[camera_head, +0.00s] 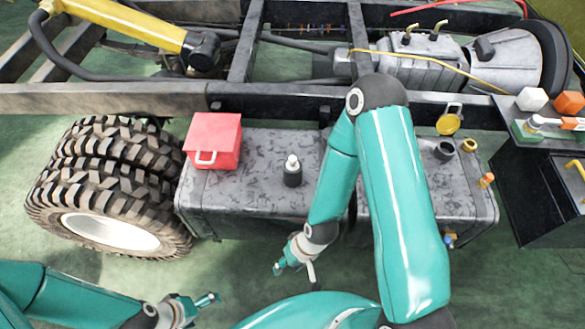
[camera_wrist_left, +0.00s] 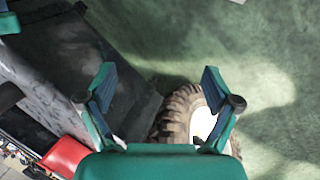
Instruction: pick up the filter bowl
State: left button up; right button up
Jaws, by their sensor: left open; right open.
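A small dark cup (camera_head: 443,150), which looks like the filter bowl, stands on the right part of the grey tank top (camera_head: 250,185). A gold ring (camera_head: 470,145) lies beside it. My left gripper (camera_head: 203,306) is low at the front left over the floor, far from the cup; its fingers are spread and empty in the left wrist view (camera_wrist_left: 158,88). My right gripper (camera_head: 294,272) hangs in front of the tank, open and empty, left of and below the cup. The right arm crosses in front of the tank's middle.
A dark bottle with a white top (camera_head: 292,172) and a red box (camera_head: 213,141) stand on the tank. A raised yellow cap (camera_head: 448,123) is behind the cup. Big tyres (camera_head: 105,190) stand left. A side bench (camera_head: 530,165) holds coloured parts. Floor in front is clear.

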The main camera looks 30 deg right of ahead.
aim_at(291, 179)
jog(key=u, duration=0.7)
jog(key=i, duration=0.2)
jog(key=z, duration=2.65)
jog(key=k, duration=0.25)
jog(key=u, duration=0.2)
jog(key=k, duration=1.05)
jog(key=u, duration=0.8)
jog(key=i, duration=1.45)
jog(key=u, duration=0.35)
